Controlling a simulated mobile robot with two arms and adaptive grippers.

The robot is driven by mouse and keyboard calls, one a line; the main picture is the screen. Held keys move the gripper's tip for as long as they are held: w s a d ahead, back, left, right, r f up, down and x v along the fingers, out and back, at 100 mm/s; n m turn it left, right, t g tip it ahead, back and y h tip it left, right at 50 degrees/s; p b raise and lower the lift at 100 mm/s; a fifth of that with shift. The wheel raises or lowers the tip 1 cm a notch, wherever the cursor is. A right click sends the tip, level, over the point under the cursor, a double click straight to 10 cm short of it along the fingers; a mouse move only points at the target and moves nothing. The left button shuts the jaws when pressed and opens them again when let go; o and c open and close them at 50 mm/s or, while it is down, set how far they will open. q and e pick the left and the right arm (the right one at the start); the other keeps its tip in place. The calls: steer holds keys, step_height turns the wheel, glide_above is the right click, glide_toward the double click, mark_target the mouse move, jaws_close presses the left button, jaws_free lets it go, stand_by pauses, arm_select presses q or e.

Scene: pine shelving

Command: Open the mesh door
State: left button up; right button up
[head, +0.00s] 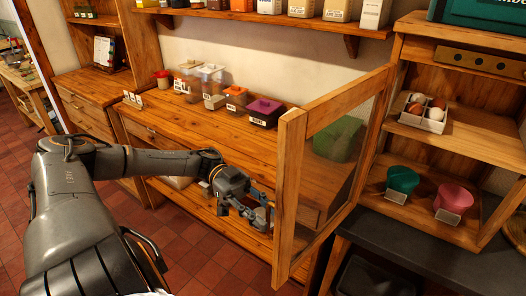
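The mesh door (290,190) is a pine frame around a see-through panel. It stands swung out from the open-fronted pine cabinet (400,50) at the right, with its far upright by the cabinet's left side and its near upright toward me. The cabinet's shelves show uncovered. My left gripper (265,213) is just left of the door's near upright, low down, with its fingers apart and nothing seen between them. Whether a finger touches the door I cannot tell. My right gripper is not in view.
In the cabinet are a white egg carton (423,118), a green pot (402,180) and a pink pot (453,198). A dark counter (420,245) lies below. Several lidded containers stand on the wooden sideboard (185,115) behind my arm. Tiled floor is open at lower left.

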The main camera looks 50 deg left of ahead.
arm_select(q)
steer(key=a, duration=1.2)
steer(key=shift+w, duration=0.2)
stand_by(0.4)
